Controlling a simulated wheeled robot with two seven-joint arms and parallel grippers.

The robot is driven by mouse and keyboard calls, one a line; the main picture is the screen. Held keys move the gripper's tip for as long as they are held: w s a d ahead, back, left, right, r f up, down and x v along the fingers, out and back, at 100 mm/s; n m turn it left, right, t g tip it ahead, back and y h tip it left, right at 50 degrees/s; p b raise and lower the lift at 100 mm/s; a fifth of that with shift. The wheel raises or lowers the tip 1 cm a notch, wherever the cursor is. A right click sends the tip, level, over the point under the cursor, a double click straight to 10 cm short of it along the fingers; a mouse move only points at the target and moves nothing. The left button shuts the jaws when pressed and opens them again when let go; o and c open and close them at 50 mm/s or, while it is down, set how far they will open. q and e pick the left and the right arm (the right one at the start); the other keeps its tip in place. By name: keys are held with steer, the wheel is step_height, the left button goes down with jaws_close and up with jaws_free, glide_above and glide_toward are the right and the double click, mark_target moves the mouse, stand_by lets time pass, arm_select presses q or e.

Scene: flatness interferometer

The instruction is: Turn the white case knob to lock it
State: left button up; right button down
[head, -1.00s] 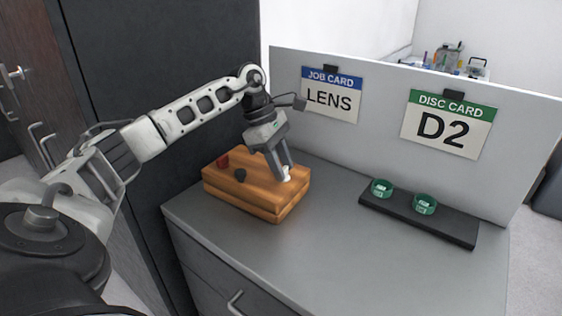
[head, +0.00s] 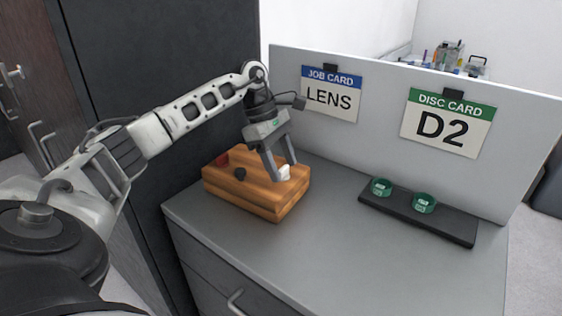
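The wooden case (head: 245,198) sits on the left part of the grey bench top. The white knob (head: 284,173) is on the right part of its lid, partly hidden by the gripper. My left gripper (head: 284,175) points down at the white knob, its two fingers spread one on each side of it. Whether a finger touches the knob is too small to tell. A black knob (head: 240,174) and a red knob (head: 222,160) are on the same lid, to the left. My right gripper is not in view.
The bench front is clear.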

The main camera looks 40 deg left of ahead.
arm_select(q)
steer(key=shift+a+r, duration=0.15)
steer(key=shift+r, duration=0.2)
steer(key=p+v, duration=0.1)
steer(key=v, duration=1.4)
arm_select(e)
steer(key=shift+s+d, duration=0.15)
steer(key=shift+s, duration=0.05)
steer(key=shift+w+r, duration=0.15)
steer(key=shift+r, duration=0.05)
